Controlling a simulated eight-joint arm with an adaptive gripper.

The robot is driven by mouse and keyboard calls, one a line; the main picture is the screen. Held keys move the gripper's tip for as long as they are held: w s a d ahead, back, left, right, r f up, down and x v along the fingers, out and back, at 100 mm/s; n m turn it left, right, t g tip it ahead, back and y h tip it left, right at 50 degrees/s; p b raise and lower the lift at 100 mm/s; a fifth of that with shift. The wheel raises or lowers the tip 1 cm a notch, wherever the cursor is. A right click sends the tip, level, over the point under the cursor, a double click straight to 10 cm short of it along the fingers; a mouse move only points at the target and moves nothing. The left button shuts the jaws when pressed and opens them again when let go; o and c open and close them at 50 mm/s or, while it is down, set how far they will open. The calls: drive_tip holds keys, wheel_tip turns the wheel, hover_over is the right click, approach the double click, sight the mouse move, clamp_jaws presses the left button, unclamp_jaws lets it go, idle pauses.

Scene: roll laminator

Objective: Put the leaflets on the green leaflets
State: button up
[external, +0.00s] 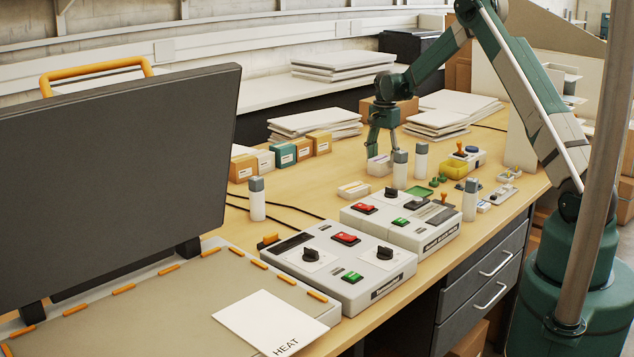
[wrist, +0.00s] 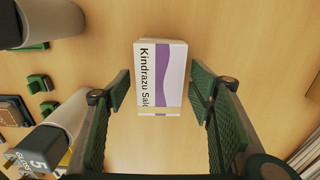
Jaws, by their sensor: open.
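A small stack of white leaflets (wrist: 160,75) with a purple wave and the print "Kindrazu Salo…" lies on the wooden table in the wrist view. In the external view a white stack (external: 378,167) sits under my gripper (external: 383,153). My gripper (wrist: 160,95) is open, one finger on either side of the leaflets, with a gap at each side. A green-fronted stack with a white label (external: 283,156) stands in a row to the left in the external view; I cannot tell if it is the green leaflets.
Grey-capped white bottles (external: 400,170) stand close to my gripper, with another at the left (external: 257,200). Orange-brown stacks (external: 320,142) flank the green one. Control boxes (external: 340,260) and a yellow tray (external: 454,168) are nearby. Paper piles (external: 315,122) lie behind.

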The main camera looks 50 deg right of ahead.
sight(382, 158)
drive_tip(key=shift+r, duration=0.1)
wheel_tip(382, 158, up, 12)
idle(0.7)
drive_tip(key=shift+r, duration=0.1)
idle(0.5)
drive_tip(key=s+a+r+n+t, duration=0.2)
drive_tip(key=s+a+r+n, duration=0.2)
drive_tip(key=s+a+r, duration=0.65)
drive_tip(key=s+a+r+n+t, duration=0.1)
drive_tip(key=s+a+r+n, duration=0.3)
drive_tip(key=s+a+r, duration=0.9)
drive_tip(key=s+a+n+t, duration=0.2)
drive_tip(key=s+a+n, duration=0.3)
drive_tip(key=s+a, duration=0.65)
drive_tip(key=s+a+f+n+t, duration=0.1)
drive_tip(key=s+a+f+n, duration=0.1)
drive_tip(key=s, duration=0.5)
drive_tip(key=s+a+f+n+t, duration=0.1)
drive_tip(key=s+a+f+n, duration=0.2)
drive_tip(key=s+a+f, duration=0.2)
drive_tip(key=shift+s+a, duration=1)
drive_tip(key=shift+s, duration=0.1)
